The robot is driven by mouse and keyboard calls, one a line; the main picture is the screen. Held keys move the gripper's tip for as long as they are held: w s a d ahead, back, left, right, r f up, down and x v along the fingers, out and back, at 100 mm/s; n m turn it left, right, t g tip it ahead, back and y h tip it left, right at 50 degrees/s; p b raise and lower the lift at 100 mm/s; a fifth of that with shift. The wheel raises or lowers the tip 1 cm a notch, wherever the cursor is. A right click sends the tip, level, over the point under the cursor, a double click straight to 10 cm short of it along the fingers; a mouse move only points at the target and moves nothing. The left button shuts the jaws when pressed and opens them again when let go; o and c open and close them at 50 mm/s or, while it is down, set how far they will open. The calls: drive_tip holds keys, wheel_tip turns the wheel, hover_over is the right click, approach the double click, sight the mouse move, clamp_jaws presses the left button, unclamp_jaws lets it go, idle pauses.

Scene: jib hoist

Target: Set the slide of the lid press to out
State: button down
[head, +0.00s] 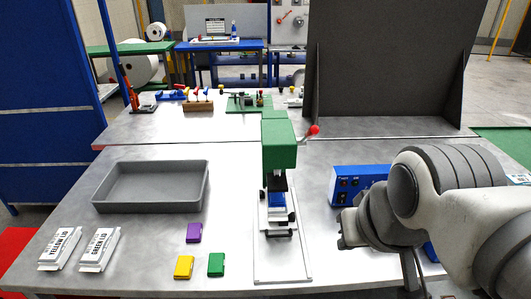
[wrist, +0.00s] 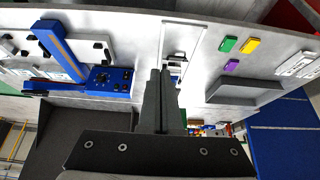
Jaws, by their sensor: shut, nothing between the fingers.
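The lid press (head: 280,148) stands on the table in the middle of the head view, with a green head and a red-knobbed lever (head: 313,130). Its slide (head: 279,229) sits close under the ram, carrying a blue piece (head: 277,201), with a dark crossbar at its front. The pale base plate (head: 282,268) is bare in front of the slide. My gripper (head: 345,230) is right of the slide, apart from it, partly hidden by my arm. In the wrist view, my gripper's fingers (wrist: 159,85) are shut and empty.
A blue control box (head: 358,183) stands right of the press, close to my arm. A grey tray (head: 150,187), two white lid packs (head: 98,249), and purple (head: 194,233), yellow (head: 184,267) and green (head: 216,264) blocks lie left. A dark panel (head: 390,60) stands behind.

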sight(274, 235)
idle(0.4)
